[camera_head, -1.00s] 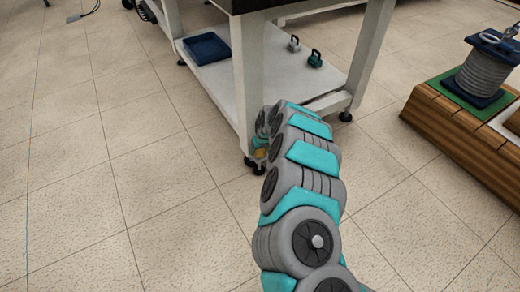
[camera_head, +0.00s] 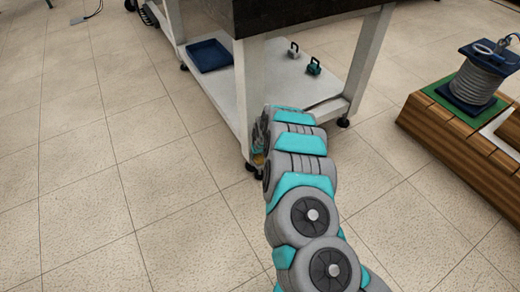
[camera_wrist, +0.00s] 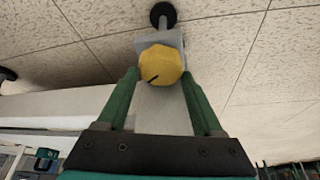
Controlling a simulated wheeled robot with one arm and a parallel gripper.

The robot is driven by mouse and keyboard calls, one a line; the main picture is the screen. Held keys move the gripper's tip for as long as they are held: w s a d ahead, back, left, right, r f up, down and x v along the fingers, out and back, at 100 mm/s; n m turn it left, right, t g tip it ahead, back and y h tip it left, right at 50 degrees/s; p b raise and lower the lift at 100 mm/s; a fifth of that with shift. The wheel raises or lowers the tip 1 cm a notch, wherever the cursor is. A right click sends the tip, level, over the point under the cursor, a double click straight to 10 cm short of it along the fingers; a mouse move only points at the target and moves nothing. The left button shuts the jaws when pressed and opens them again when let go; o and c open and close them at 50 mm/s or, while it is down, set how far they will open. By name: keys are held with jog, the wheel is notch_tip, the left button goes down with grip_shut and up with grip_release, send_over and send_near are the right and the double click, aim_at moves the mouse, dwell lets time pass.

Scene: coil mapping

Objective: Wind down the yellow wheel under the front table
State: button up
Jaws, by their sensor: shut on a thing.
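The yellow wheel (camera_wrist: 160,65) is at the foot of the front table's near leg. It has a dark line on its face. In the wrist view my gripper (camera_wrist: 160,80) has its two green fingers on either side of the wheel, shut on it. In the head view the wheel (camera_head: 258,160) shows only as a small yellow patch, mostly hidden by my arm. The front table (camera_head: 250,92) has pale legs, a lower shelf and a dark top. A black round foot (camera_wrist: 163,14) shows beyond the wheel.
A blue tray (camera_head: 208,55) and two small padlock-shaped objects (camera_head: 313,66) are on the lower shelf. At right, a wooden platform (camera_head: 450,140) carries a grey coil (camera_head: 478,80) on a green mat.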

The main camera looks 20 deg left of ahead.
jog(key=p, duration=0.2)
jog(key=m+p, duration=0.1)
jog(key=shift+s+d+r+h+p, duration=0.1)
jog(key=shift+s+d+h+p, duration=0.05)
jog(key=shift+s+h+p, duration=0.2)
jog(key=shift+m+p, duration=0.5)
jog(key=shift+p, duration=0.45)
jog(key=shift+s+f+m+h, duration=0.15)
jog(key=shift+f+m+h, duration=0.2)
jog(key=shift+f+m, duration=0.2)
jog(key=o, duration=1.4)
jog(key=shift+r, duration=0.1)
jog(key=shift+c, duration=0.2)
jog(key=shift+w+r+t, duration=0.1)
jog(key=shift+w+t, duration=0.1)
jog(key=shift+t, duration=0.1)
